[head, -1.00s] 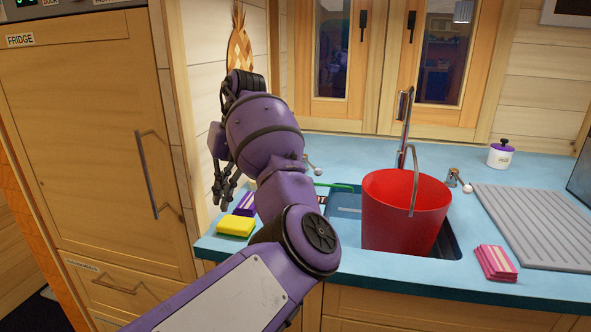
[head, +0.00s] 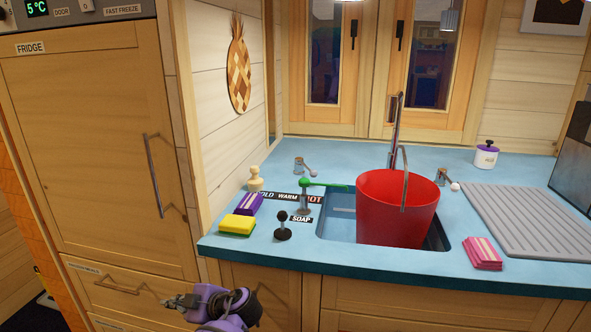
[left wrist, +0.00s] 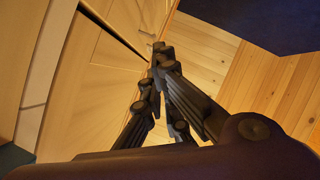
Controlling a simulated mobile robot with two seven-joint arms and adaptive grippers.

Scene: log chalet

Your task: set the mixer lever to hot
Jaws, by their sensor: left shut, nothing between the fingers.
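The mixer (head: 304,197) stands on the blue counter left of the sink, with a green lever (head: 328,185) on top. The lever points right, towards the sink's edge. A dark label strip (head: 284,196) behind it reads COLD, WARM and HOT from left to right, partly hidden at both ends. The lever's tip lies right of the HOT end. My left gripper (head: 172,301) is low in front of the drawers, below the counter edge and well away from the lever. In the left wrist view its fingers (left wrist: 160,66) are together and empty. My right gripper is not seen.
A red bucket (head: 396,212) stands in the sink (head: 340,226). A black-knobbed soap pump (head: 283,225), a yellow sponge (head: 237,225), a purple sponge (head: 249,204) and a wooden peg-shaped piece (head: 255,179) are near the mixer. A pink sponge (head: 482,253) lies right of the sink.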

